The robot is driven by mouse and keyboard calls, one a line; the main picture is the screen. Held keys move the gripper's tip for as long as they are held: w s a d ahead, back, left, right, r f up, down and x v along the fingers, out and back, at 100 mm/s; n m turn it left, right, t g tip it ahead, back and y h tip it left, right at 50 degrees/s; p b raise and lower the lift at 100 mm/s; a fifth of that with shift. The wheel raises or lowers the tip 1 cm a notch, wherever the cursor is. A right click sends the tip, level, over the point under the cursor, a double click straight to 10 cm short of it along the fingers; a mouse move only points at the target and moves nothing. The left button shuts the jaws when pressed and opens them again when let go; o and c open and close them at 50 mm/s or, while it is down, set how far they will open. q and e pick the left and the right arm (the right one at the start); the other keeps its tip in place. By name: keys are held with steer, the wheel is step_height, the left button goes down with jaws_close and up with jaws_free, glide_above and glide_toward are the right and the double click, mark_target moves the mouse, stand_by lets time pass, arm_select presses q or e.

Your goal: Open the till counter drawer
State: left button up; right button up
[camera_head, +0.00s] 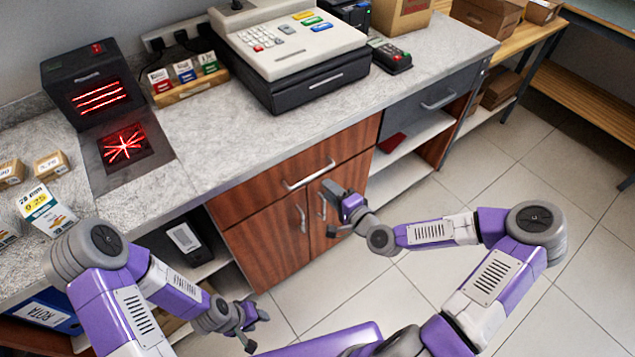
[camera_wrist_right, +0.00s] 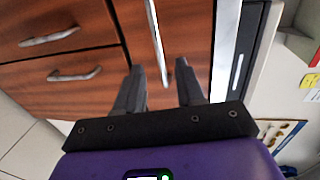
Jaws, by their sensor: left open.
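The wooden counter drawer (camera_head: 255,195) is below the till, above two cupboard doors, and looks closed. Its silver bar handle (camera_head: 308,176) also shows in the right wrist view (camera_wrist_right: 156,42), running lengthwise ahead of the fingers. My right gripper (camera_head: 331,208) is open and empty, its fingers (camera_wrist_right: 162,88) pointing at the cabinet front. In the head view it is right of and below the drawer handle, overlapping the right door; the wrist view shows no contact with the handle. My left gripper (camera_head: 250,328) is open and empty, low over the floor near the counter's open shelf.
The door handles (camera_head: 302,219) sit just below the drawer. A till (camera_head: 295,50) stands on the counter top. A grey drawer (camera_head: 415,108) with its own handle is further right, above open shelves (camera_head: 412,143). The tiled floor (camera_head: 480,185) on the right is clear.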

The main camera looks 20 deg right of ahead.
mark_target(314, 177)
steer(key=b+x, duration=0.1)
steer(key=x, duration=0.5)
steer(key=shift+w+f, duration=0.15)
steer(key=shift+w, duration=0.05)
steer(key=shift+a, duration=0.15)
jaws_close()
